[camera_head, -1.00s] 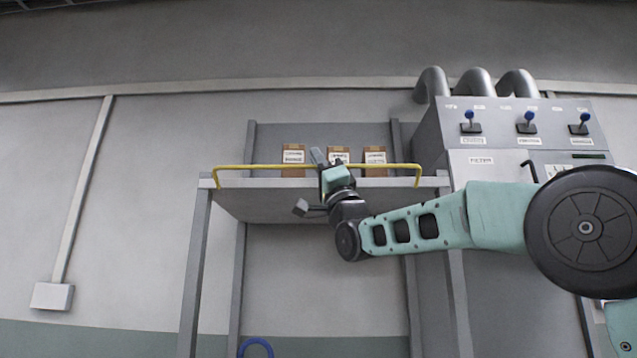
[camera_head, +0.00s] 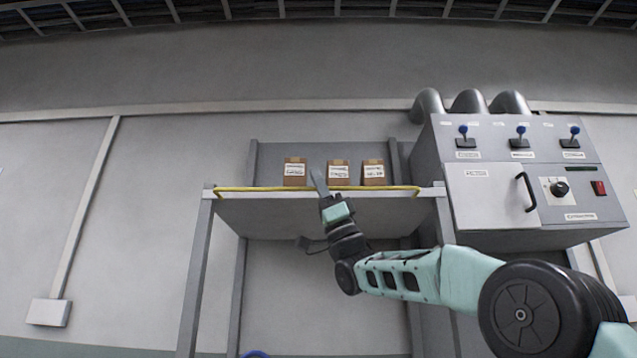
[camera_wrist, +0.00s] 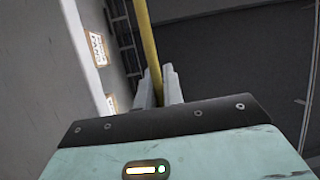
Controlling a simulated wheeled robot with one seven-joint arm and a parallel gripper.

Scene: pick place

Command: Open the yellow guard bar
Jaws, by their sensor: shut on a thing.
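The yellow guard bar (camera_head: 270,189) runs along the front edge of the shelf (camera_head: 275,215). In the head view it now lies low, about level with the shelf edge, below the boxes' labels. My gripper (camera_head: 319,182) is at the middle of the bar. In the wrist view the bar (camera_wrist: 148,45) runs down between the two fingers of my gripper (camera_wrist: 158,88), which are shut on it. The exact contact is partly hidden behind the wrist housing.
Several small brown boxes (camera_head: 295,172) with white labels stand on the shelf behind the bar. A grey control cabinet (camera_head: 490,200) with blue-topped levers and a black handle (camera_head: 526,191) stands to the right. The wall left of the shelf is clear except for a conduit and junction box (camera_head: 48,312).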

